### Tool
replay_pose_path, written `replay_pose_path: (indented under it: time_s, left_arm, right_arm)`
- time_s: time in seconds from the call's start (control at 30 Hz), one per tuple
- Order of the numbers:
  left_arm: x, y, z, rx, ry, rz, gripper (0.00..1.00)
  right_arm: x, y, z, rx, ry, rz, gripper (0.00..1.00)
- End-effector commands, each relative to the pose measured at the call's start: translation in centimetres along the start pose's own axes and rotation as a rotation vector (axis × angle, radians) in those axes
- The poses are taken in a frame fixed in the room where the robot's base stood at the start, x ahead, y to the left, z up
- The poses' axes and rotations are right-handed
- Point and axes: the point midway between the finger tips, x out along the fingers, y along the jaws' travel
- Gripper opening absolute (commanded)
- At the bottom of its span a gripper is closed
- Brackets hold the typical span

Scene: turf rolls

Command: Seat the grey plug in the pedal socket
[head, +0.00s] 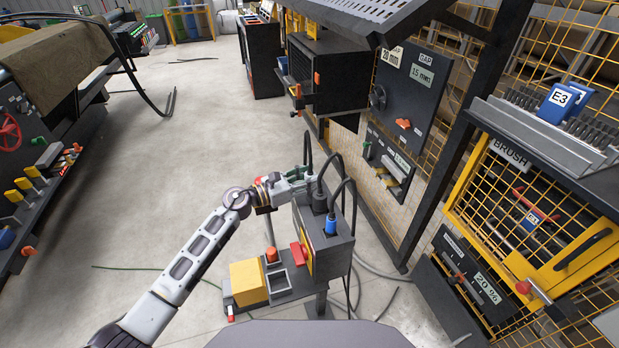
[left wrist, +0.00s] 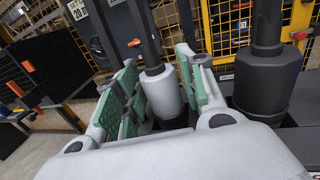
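My left gripper (head: 303,180) is at the top left edge of a dark grey box (head: 337,255). In the left wrist view its green-padded fingers (left wrist: 160,85) stand on both sides of a light grey plug (left wrist: 164,95), close against it. The plug is roughly upright, with a black cable rising from its top. A dark opening (left wrist: 150,126) shows just below the plug; how deep the plug sits is hidden by the gripper. A dark grey plug (left wrist: 265,85) stands to its right. A blue plug (head: 331,226) stands in the box top nearer me. My right gripper is not seen.
Black cables (head: 351,200) arch over the box. A yellow block (head: 248,282) and red parts (head: 299,254) are beside it on a low stand. A yellow-framed mesh rack (head: 530,215) stands at right. Open floor (head: 150,190) lies to the left, with loose cables.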

Motion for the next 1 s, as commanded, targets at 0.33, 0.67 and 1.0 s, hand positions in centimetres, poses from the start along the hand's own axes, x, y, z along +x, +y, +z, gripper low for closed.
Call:
replay_pose_path:
  time_s: [0.33,0.67,1.0]
  left_arm:
    - [0.0,0.0,0.0,0.0,0.0,0.0,0.52]
    - [-0.5,0.1,0.2,0.0,0.001,0.002,0.52]
    - [-4.4,0.1,0.1,0.0,0.002,0.001,0.52]
  right_arm:
    - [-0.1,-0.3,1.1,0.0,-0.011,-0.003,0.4]
    - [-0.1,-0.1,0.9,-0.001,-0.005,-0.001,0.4]
    - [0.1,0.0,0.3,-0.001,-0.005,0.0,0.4]
